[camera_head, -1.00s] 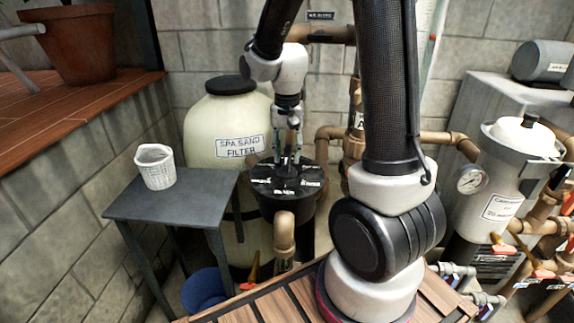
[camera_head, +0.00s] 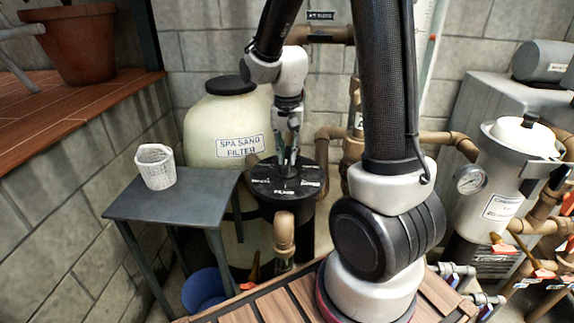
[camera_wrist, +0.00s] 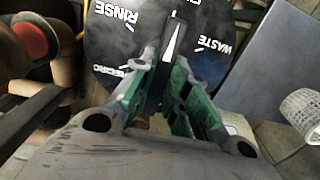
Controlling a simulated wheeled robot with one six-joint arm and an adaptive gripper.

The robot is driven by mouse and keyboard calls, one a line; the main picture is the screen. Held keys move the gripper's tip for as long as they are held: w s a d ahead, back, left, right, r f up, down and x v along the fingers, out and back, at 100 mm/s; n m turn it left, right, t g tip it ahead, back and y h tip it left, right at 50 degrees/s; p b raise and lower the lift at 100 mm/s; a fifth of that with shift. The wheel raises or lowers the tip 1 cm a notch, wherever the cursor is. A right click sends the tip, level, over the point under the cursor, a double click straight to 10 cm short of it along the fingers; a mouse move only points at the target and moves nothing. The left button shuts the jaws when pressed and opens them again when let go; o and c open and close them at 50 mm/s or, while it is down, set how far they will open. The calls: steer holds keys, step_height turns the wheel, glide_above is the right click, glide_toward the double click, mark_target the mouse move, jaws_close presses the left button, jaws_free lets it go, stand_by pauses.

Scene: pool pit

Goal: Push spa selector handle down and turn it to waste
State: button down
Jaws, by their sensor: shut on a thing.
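The spa selector valve (camera_head: 262,186) is a black round head with white lettering, in front of the sand filter. In the wrist view its dial (camera_wrist: 118,45) shows RINSE, WASTE and RECIRC. The dark selector handle (camera_wrist: 175,42) carries a white pointer, which points between RINSE and WASTE. My gripper (camera_head: 287,163) reaches down onto the valve top from above. In the wrist view my gripper (camera_wrist: 165,78) has its green-padded fingers on either side of the handle, shut on it. The fingers hide the handle's near part, and the handle's height is hard to judge.
A cream sand filter tank (camera_head: 205,125) stands behind the valve. A grey table (camera_head: 195,205) with a white basket (camera_head: 156,168) is to the left. A brown pipe (camera_head: 284,232) rises in front. Pipes and a gauge (camera_head: 470,179) stand at the right.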

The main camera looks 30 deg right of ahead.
steer(key=shift+f, duration=0.2)
steer(key=m, duration=0.5)
steer(key=shift+m, duration=0.4)
steer(key=m, duration=0.6)
steer(key=c, duration=1.3)
jaws_free()
steer(key=shift+r, duration=0.1)
step_height(320, 180, up, 7)
steer(key=shift+f, duration=0.1)
